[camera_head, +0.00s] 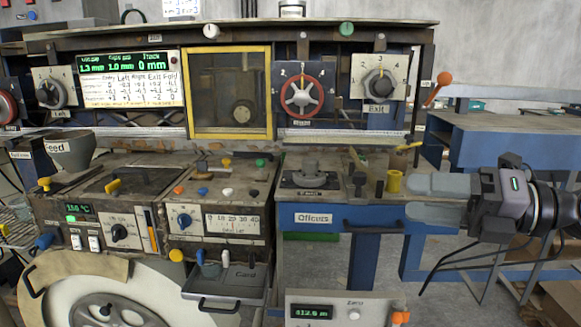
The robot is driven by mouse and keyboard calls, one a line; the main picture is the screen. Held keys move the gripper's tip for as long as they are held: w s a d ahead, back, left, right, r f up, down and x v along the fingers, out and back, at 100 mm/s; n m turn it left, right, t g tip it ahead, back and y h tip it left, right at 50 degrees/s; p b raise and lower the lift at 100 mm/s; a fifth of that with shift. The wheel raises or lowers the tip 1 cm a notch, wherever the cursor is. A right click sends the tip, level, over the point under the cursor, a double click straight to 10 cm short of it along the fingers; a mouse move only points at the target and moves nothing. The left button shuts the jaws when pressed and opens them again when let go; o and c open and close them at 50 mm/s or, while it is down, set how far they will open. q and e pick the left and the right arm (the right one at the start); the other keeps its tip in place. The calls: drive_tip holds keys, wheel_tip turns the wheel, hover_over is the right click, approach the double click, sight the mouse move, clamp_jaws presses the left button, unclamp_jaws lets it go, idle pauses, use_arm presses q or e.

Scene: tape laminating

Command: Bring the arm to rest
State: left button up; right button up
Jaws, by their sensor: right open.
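My right gripper (440,200) comes in from the right edge, its two grey fingers pointing left and spread apart. Nothing is between the fingers. My left gripper is not in view.
The machine's upper panel has a dial marked Exit (379,84), a red handwheel (301,95) and a yellow-framed window (229,92). A lever with an orange knob (444,79) sticks out at the right. A box with a readout (335,310) stands low in front. A blue table (510,140) stands behind the gripper.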

wheel_tip(320, 180, down, 26)
drive_tip(key=s+d+r+m+t+h, duration=0.15)
drive_tip(key=m+t+h, duration=0.85)
drive_tip(key=m, duration=1.6)
drive_tip(key=s+f+m+g+h, duration=0.1)
drive_tip(key=s+f+m+g, duration=0.2)
drive_tip(key=s+f, duration=0.5)
drive_tip(key=s+a+f+m+g+h, duration=0.1)
drive_tip(key=s+f+m, duration=0.5)
drive_tip(key=f, duration=0.8)
drive_tip(key=s+g+h, duration=0.1)
drive_tip(key=s+g, duration=0.1)
drive_tip(key=shift+f+g, duration=0.4)
drive_tip(key=shift+a, duration=0.1)
